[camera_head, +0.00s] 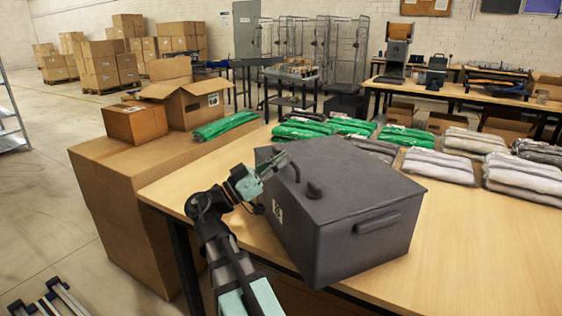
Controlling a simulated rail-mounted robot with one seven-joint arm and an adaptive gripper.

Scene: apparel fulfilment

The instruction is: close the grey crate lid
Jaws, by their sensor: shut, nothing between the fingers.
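The grey crate (325,240) stands on the wooden table with a handle on its right side and a small white label on its left side. Its grey lid (350,180) lies over the top and looks down on the rim; I see no clear gap. My gripper (284,162) is at the lid's left part, shut and empty, just left of that handle. I cannot tell whether its fingertips touch the lid. The crate's inside is hidden.
Bagged green garments (350,126) and bagged white and grey garments (440,166) lie behind the crate. Cardboard boxes (190,104) stand at the left on a large carton (130,205). The table's right front (480,260) is clear.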

